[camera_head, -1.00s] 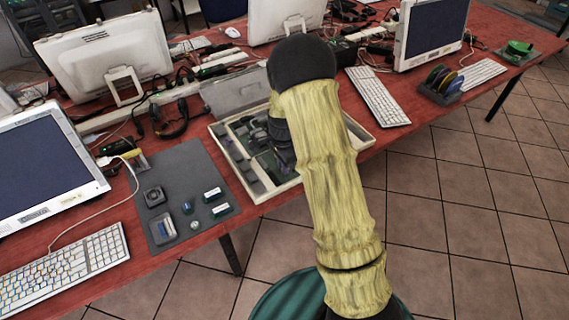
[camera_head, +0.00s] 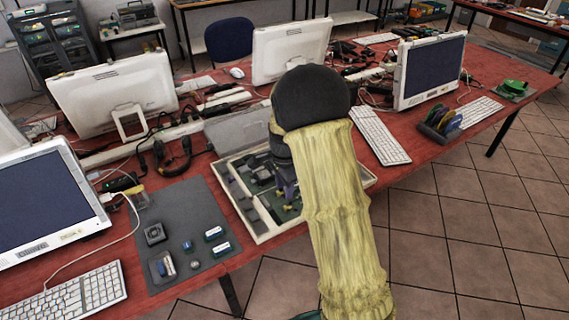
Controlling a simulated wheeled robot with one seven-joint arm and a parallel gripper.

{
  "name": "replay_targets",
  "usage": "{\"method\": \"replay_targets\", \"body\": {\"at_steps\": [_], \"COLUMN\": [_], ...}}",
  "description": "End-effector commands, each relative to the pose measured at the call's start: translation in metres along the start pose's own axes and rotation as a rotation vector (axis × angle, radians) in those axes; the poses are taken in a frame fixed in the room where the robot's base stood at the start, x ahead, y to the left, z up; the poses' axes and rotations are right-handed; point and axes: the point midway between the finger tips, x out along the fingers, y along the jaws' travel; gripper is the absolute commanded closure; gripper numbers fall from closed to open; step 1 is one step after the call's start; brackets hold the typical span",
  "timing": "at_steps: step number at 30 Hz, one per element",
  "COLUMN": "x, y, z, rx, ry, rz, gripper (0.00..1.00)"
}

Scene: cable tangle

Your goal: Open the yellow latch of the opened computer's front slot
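The opened computer (camera_head: 246,217) is a shallow beige case on the red table, its insides facing up and its grey lid raised at the back. My yellow-sleeved arm reaches over its right part and hides much of the inside. My gripper (camera_head: 287,197) is small and dark, pointing down into the case near its middle. I cannot tell whether its fingers are apart or touching anything. Small yellowish spots show close to the gripper, but I cannot make out the yellow latch or the front slot for certain.
A dark grey mat (camera_head: 178,204) with several small parts lies left of the case. A white keyboard (camera_head: 379,136) lies to its right, and a rack of coloured discs (camera_head: 440,124) stands further right. Monitors and tangled cables (camera_head: 172,150) fill the back.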

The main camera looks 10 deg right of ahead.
Motion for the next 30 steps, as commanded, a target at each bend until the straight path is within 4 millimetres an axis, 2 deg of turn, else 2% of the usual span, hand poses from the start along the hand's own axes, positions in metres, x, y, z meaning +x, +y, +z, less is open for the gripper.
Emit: {"method": "replay_targets", "body": {"at_steps": [1,6,13,18,30], "x": [-0.012,-0.046,-0.083,-0.091,-0.091], "y": [-0.001,-0.001,0.0,0.0,0.0], "z": [0.0,0.0,0.0,0.0,0.0], "rx": [-0.001,0.0,0.0,0.0,0.0], "ry": [0.001,0.001,0.001,0.0,0.0], "rz": [-0.003,-0.004,0.0,0.001,0.002], "gripper": [0.64,0.64,0.64,0.64,0.64]}}
